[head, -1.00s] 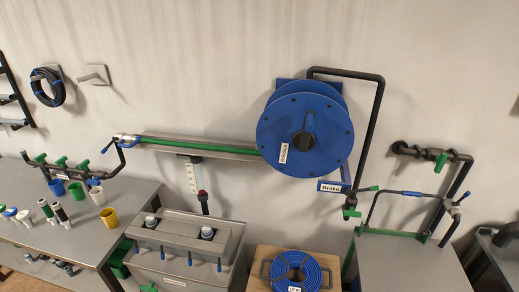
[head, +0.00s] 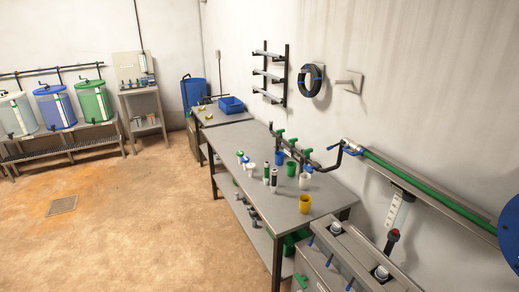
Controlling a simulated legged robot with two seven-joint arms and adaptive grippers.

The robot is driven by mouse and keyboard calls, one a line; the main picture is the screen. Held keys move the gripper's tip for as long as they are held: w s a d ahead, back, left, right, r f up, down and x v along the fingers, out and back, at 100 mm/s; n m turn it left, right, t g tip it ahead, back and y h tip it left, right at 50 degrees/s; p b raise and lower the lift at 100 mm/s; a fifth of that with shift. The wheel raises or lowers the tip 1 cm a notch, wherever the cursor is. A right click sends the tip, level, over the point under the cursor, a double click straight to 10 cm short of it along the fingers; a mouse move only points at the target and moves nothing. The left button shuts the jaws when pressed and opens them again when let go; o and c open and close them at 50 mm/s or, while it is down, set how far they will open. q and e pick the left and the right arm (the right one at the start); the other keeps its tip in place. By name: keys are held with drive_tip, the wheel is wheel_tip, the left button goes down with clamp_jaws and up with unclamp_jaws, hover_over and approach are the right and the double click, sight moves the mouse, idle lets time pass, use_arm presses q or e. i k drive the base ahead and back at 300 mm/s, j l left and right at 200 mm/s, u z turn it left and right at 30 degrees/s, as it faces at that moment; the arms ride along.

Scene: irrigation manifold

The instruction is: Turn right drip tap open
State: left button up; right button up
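A black manifold pipe (head: 318,162) runs along the wall above the back edge of the long metal table. Green tap handles stand on it: a left one (head: 279,133), a middle one (head: 292,141) and a right one (head: 306,151). They are small, and I cannot tell whether any is open or shut. A blue cup, a green cup (head: 291,169) and a white cup (head: 304,181) stand below the manifold. Neither of my grippers is in view.
The metal table (head: 325,196) also holds a yellow cup (head: 305,203) and several small bottles. A metal cabinet with blue levers (head: 350,255) stands at the lower right. Coloured tanks (head: 93,101) stand at the far left. The brown floor (head: 150,215) between is clear.

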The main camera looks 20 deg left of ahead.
sight(307, 151)
drive_tip(key=u, duration=0.1)
drive_tip(key=i+j+z, duration=0.15)
drive_tip(key=z, duration=0.35)
drive_tip(key=i+j+z, duration=0.1)
drive_tip(key=z, duration=0.4)
drive_tip(key=j+z, duration=0.35)
drive_tip(key=z, duration=0.15)
